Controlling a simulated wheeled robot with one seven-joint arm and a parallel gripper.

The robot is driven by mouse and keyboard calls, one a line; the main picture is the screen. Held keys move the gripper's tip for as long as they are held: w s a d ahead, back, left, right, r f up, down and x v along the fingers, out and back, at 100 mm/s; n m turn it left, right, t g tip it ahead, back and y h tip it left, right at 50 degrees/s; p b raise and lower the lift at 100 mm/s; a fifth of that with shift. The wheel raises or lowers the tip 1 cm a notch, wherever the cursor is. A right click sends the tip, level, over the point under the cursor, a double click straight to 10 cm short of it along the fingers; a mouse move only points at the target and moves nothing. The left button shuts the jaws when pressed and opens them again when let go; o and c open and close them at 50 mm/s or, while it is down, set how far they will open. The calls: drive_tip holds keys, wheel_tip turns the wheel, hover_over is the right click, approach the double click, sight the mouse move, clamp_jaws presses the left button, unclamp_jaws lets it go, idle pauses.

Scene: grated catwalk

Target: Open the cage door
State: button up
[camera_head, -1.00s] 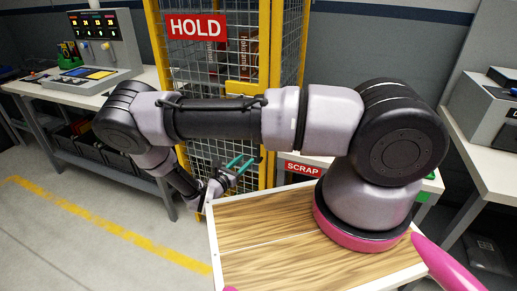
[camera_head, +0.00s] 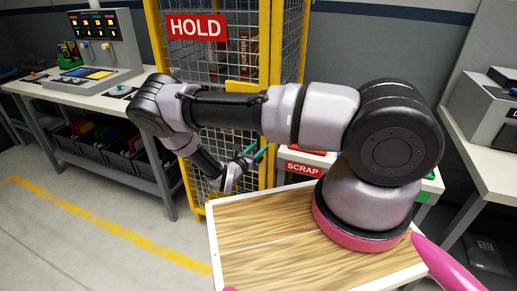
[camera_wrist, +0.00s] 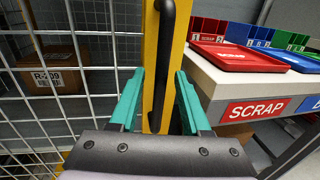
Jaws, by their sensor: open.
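The cage door (camera_head: 215,75) is a wire mesh panel in a yellow frame with a red HOLD sign. It looks shut. In the wrist view its mesh (camera_wrist: 95,75) fills the left, beside a yellow upright (camera_wrist: 151,60). A long black bar handle (camera_wrist: 166,50) stands upright on that yellow upright. My gripper (camera_wrist: 160,76) is open, its teal fingers on either side of the handle's lower part in the picture; contact cannot be told. In the head view my gripper (camera_head: 257,154) is in front of the cage's lower part, and my arm hides part of the door.
A white table with a SCRAP label (camera_wrist: 257,109) and a red tray (camera_wrist: 240,57) stands close to the right of the handle. A cardboard box (camera_wrist: 55,72) sits behind the mesh. A workbench (camera_head: 65,92) stands left of the cage. The floor at front left is clear.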

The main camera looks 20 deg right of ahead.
clamp_jaws()
idle(1.3)
